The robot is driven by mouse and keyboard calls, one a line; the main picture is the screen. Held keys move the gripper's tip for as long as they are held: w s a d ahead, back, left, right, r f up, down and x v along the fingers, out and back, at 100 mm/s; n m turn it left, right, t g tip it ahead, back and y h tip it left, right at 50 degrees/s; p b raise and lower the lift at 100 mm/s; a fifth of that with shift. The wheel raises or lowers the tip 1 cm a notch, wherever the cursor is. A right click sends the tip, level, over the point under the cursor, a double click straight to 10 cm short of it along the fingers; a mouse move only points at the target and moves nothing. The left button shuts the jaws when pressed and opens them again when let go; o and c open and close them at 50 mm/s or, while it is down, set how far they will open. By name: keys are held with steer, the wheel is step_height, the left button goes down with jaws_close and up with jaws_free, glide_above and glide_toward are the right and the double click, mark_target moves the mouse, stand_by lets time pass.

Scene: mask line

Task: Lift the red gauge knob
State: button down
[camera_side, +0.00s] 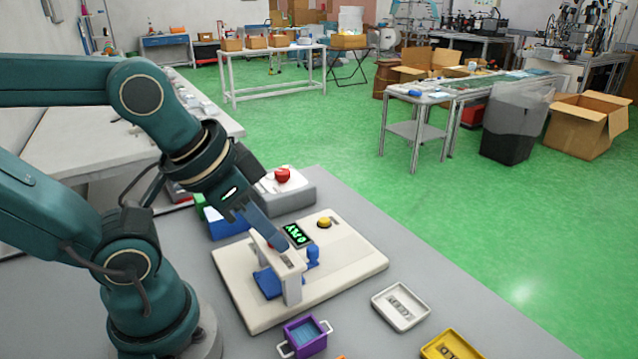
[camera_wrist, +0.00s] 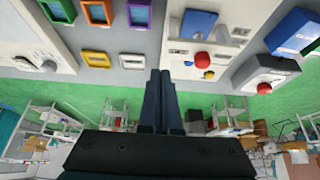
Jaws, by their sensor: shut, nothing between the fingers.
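A beige board (camera_side: 352,262) carries a dark gauge with a green lit display (camera_side: 298,235), a yellow button (camera_side: 324,222) and a white bridge-like stand with blue parts. In the wrist view, a red knob (camera_wrist: 202,60) stands on this board beside the yellow button. In the side view my gripper and the stand mostly hide that spot. A second red knob (camera_side: 282,175) sits on a grey box behind the board; it also shows in the wrist view (camera_wrist: 264,87). My gripper (camera_wrist: 160,72) is shut and empty, its fingers pointing down near the gauge and stand.
A white tray (camera_side: 401,321), a yellow tray (camera_side: 451,346) and a purple bin with handles (camera_side: 304,350) stand on the grey table in front of the board. A blue box (camera_side: 228,229) stands behind the board, left of the grey box. The table's right part is clear.

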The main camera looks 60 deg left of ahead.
stand_by(0.4)
steer(key=c, duration=0.9)
jaws_free()
steer(key=shift+s, duration=0.1)
steer(key=o, duration=0.3)
steer(key=shift+r+n, duration=0.2)
steer(key=shift+n, duration=0.2)
steer(key=w+a+n+g, duration=0.1)
steer(key=a+n, duration=0.1)
steer(key=w+a+n+g, duration=0.1)
steer(key=a+n+g, duration=0.1)
steer(key=n, duration=0.1)
steer(key=w+a+n+g, duration=0.1)
steer(key=a+n+g, duration=0.1)
steer(key=n, duration=0.1)
steer(key=shift+w+a, duration=0.25)
steer(key=shift+a+f+g, duration=0.25)
steer(key=shift+f+g, duration=0.05)
steer(key=shift+f, duration=2.55)
